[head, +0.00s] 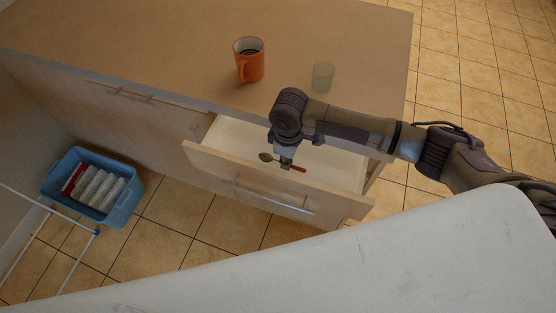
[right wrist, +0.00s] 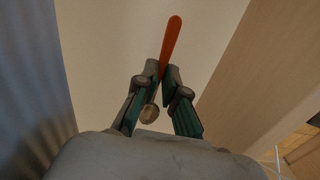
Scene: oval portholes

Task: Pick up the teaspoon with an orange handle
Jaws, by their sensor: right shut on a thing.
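The teaspoon has an orange-red handle (right wrist: 171,45) and a dull metal bowl (right wrist: 149,114). In the head view its bowl (head: 265,157) shows left of my right gripper (head: 286,164) and the handle end (head: 299,169) shows right of it. My right gripper reaches down into the open drawer (head: 335,165). In the right wrist view its fingers (right wrist: 160,82) are shut on the teaspoon near the middle. I cannot tell whether the spoon still touches the drawer floor. My left gripper is not in view.
An orange mug (head: 250,62) and a pale translucent cup (head: 323,76) stand on the countertop (head: 150,45) above the drawer. A blue bin (head: 125,208) with several packets stands on the tiled floor at the left. The rest of the drawer floor looks clear.

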